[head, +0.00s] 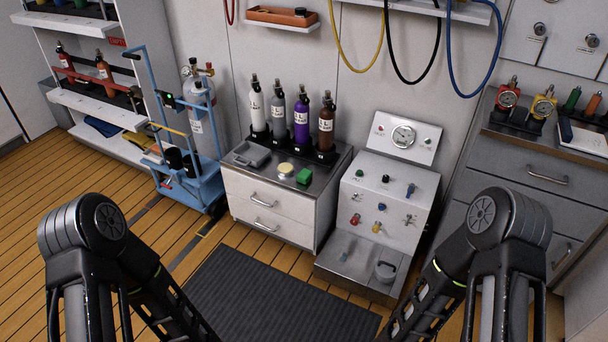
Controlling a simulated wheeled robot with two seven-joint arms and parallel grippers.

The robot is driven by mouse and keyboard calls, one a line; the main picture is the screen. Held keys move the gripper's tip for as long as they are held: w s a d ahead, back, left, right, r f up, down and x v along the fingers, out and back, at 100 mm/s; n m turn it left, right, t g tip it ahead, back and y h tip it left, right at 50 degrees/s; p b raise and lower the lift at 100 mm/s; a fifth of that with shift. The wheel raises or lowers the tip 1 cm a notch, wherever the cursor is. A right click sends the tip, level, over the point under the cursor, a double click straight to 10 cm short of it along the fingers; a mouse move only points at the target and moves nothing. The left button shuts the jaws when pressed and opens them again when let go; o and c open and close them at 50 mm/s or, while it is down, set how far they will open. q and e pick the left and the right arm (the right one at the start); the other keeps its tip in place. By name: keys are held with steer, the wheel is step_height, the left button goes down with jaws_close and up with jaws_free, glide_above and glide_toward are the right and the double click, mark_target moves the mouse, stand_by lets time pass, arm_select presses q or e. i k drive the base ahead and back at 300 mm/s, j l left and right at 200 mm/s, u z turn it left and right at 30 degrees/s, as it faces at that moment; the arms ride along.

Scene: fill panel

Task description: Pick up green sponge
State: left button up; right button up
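The green sponge (304,176) is a small green block. It lies on the dark top of the low white cabinet (262,200), near its front right edge, in the head view. A round yellowish item (286,169) sits just to its left. My two arms come in from the lower left and lower right, well in front of the cabinet and apart from the sponge. Both grippers are outside the picture, below its bottom edge.
Several bottles (301,125) stand in a row behind the sponge, and a grey tray (250,155) lies to the left. A white panel with knobs (386,195) adjoins on the right. A blue cart (190,185) stands left. A dark mat (275,300) covers the floor in front.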

mark_target(304, 176)
steer(key=i+j+z, duration=0.15)
steer(key=i+j, duration=0.75)
steer(key=i+j+z, duration=0.15)
steer(key=i+j, duration=0.7)
steer(key=j, duration=0.15)
steer(key=i+j, duration=0.35)
steer(key=i, duration=0.4)
